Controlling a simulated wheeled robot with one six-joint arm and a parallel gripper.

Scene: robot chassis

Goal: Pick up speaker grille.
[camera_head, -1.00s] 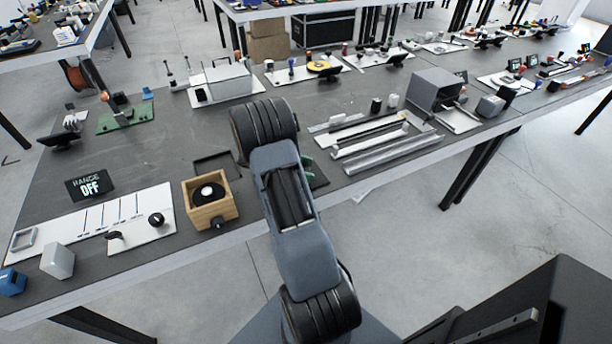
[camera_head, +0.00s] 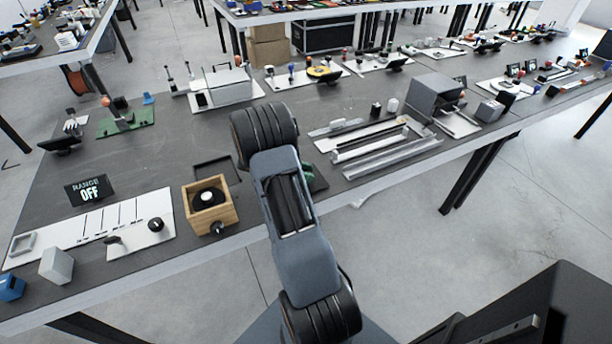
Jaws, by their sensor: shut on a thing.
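A wooden speaker box (camera_head: 227,216) stands near the table's front edge, left of my arm. Its top is open, with a dark round cone and a pale centre inside. A flat dark square outline (camera_head: 205,163) lies on the table just behind the box; I cannot tell whether it is a tray or a frame. My gripper is hidden behind my own arm, so its jaws and anything in them do not show. A small dark and green piece (camera_head: 318,181) shows at my arm's right edge; I cannot tell what it is. I cannot identify the speaker grille.
A white panel (camera_head: 128,238) with a knob and an "OFF" display (camera_head: 90,188) lie to the left. Metal rails (camera_head: 392,157) on a white board and a grey box (camera_head: 433,92) lie to the right.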

